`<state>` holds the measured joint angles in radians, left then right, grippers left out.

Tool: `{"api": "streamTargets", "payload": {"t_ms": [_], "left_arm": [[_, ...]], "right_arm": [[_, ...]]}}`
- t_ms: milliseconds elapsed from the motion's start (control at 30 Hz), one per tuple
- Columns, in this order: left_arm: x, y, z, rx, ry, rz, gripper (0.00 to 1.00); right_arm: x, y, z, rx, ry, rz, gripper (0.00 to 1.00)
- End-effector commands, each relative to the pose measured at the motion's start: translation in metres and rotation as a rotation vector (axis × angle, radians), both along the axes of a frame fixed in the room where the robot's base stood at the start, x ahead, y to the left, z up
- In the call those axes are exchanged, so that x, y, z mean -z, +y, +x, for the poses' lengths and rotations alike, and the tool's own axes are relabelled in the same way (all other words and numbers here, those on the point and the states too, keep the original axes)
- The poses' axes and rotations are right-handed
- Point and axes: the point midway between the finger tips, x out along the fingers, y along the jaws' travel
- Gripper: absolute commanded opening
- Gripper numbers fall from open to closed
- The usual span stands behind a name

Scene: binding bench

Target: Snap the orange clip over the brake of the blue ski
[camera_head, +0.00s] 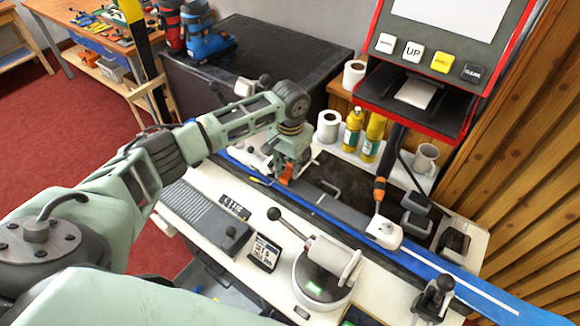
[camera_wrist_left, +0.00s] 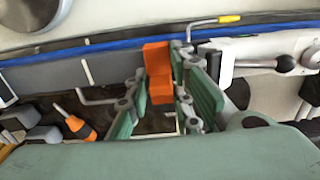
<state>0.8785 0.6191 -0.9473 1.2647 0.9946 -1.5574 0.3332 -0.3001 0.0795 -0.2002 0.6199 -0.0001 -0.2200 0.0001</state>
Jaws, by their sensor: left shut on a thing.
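My left gripper (camera_head: 288,172) is shut on the orange clip (camera_wrist_left: 158,72), holding it at the ski's far part. The clip also shows below the fingers in the head view (camera_head: 286,174). In the wrist view the green-padded fingers (camera_wrist_left: 165,100) lie on either side of it. The blue ski (camera_head: 430,262) lies lengthwise across the bench; its blue edge (camera_wrist_left: 110,45) passes just beyond the clip. A thin metal arm with a yellow end (camera_wrist_left: 229,19), possibly the brake, is beside the clip. I cannot tell whether the clip touches it. My right gripper is not in view.
A round clamp with a lever (camera_head: 322,268) stands at the near side of the ski. An orange-handled screwdriver (camera_head: 379,190) stands upright near a white block (camera_head: 384,231). Yellow bottles (camera_head: 352,130) and a mug (camera_head: 425,157) are behind. A control screen stand (camera_head: 430,100) overhangs the back right.

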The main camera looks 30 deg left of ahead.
Motion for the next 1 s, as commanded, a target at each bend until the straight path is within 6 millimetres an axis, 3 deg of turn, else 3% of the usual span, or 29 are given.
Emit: {"api": "streamTargets", "payload": {"t_ms": [1000], "left_arm": [[0.023,0.0,0.0,0.0,0.0,0.001,0.0]], "right_arm": [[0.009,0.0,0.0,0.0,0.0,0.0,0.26]]}}
